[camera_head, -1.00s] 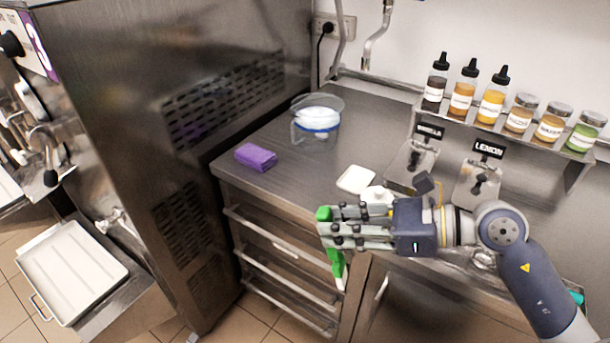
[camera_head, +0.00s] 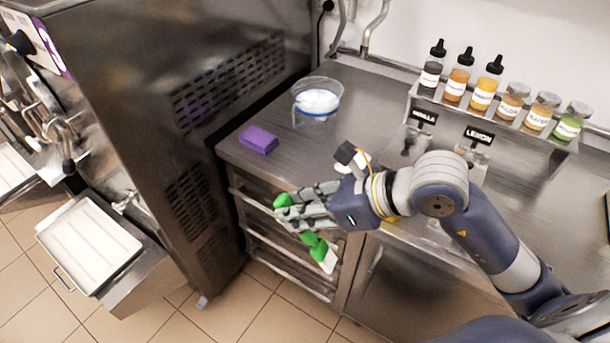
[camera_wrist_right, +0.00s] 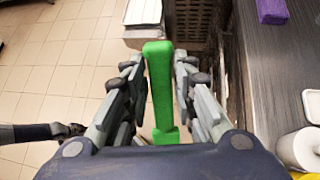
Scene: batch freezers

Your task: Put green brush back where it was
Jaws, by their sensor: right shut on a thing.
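The green brush (camera_head: 311,241) is in my right gripper (camera_head: 293,207), in front of the counter's front edge and the drawers. Its green end sticks out past the fingers, and a white part shows at its lower end. In the right wrist view the green handle (camera_wrist_right: 159,85) stands between the two fingers of the right gripper (camera_wrist_right: 160,90), which are shut on it. My left gripper does not show in the head view; a dark arm part (camera_wrist_right: 40,132) shows at the left of the right wrist view.
A purple sponge (camera_head: 258,140) and a clear container with white contents (camera_head: 317,100) stand on the steel counter (camera_head: 220,147). A rack with several bottles and jars (camera_head: 482,100) is at the back right. A white tray (camera_head: 90,245) sits at the lower left. Tiled floor lies between.

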